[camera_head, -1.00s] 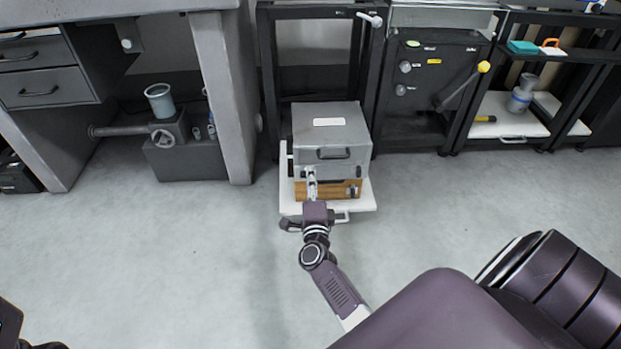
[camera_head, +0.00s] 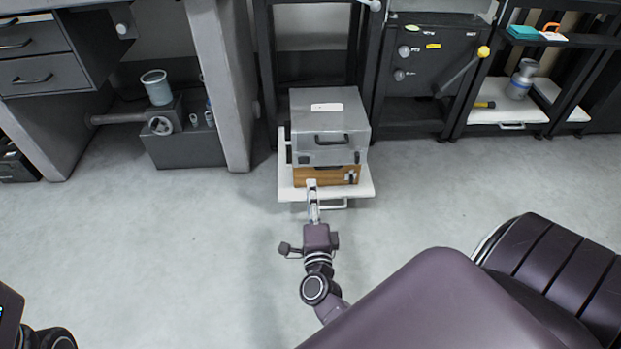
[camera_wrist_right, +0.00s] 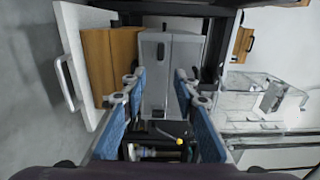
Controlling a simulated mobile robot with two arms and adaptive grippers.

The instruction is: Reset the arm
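My right gripper (camera_head: 312,184) is in the middle of the head view, its arm coming from below. Its fingers look narrow there and point at the front of a grey metal case with a wooden lower part. In the right wrist view the two blue-padded fingers (camera_wrist_right: 160,88) stand apart with nothing between them. The grey case (camera_head: 328,122) with its wooden base (camera_head: 330,176) lies beyond the fingertips and also shows, turned sideways, in the wrist view (camera_wrist_right: 168,70). My left gripper is not in view; only dark parts of mine show at the lower left.
The case stands on a low white pull-out shelf (camera_head: 365,186) with a front handle. A grey table leg (camera_head: 222,90) and a pump-like unit (camera_head: 185,148) are left. A dark cabinet with a yellow-knobbed lever (camera_head: 484,52) is right. The floor (camera_head: 180,260) in front is clear.

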